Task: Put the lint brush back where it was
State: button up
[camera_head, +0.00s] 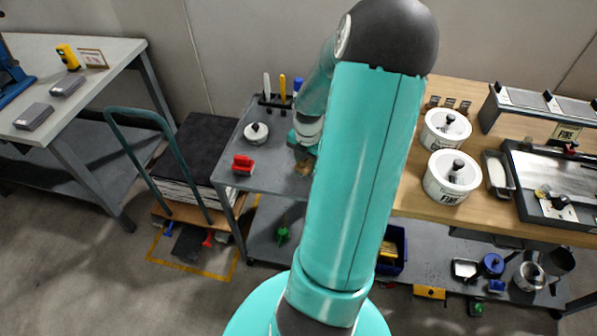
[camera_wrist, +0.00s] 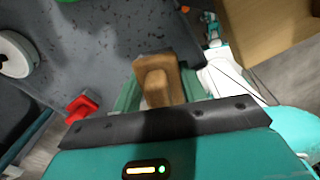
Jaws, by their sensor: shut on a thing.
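My gripper (camera_head: 303,158) is low over the grey cart top (camera_head: 262,185), partly hidden behind my arm in the head view. In the wrist view its green fingers (camera_wrist: 158,88) are shut on a tan wooden piece, which I take to be the lint brush (camera_wrist: 156,76). A little of the lint brush (camera_head: 304,169) shows below the gripper in the head view. Its underside is hidden, and I cannot tell whether it touches the cart top.
A red block-like tool (camera_head: 243,165) and a white round pot (camera_head: 256,133) stand on the cart's left side. A dark rack (camera_head: 272,101) with upright handles is at its back. A wooden bench with white tubs (camera_head: 452,177) adjoins on the right. Bare cart top lies left of my gripper.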

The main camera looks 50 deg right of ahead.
aim_at(298, 179)
jog(key=w+f, duration=0.3)
jog(key=shift+f, duration=1.75)
jog(key=shift+f, duration=0.15)
jog(key=o, duration=1.2)
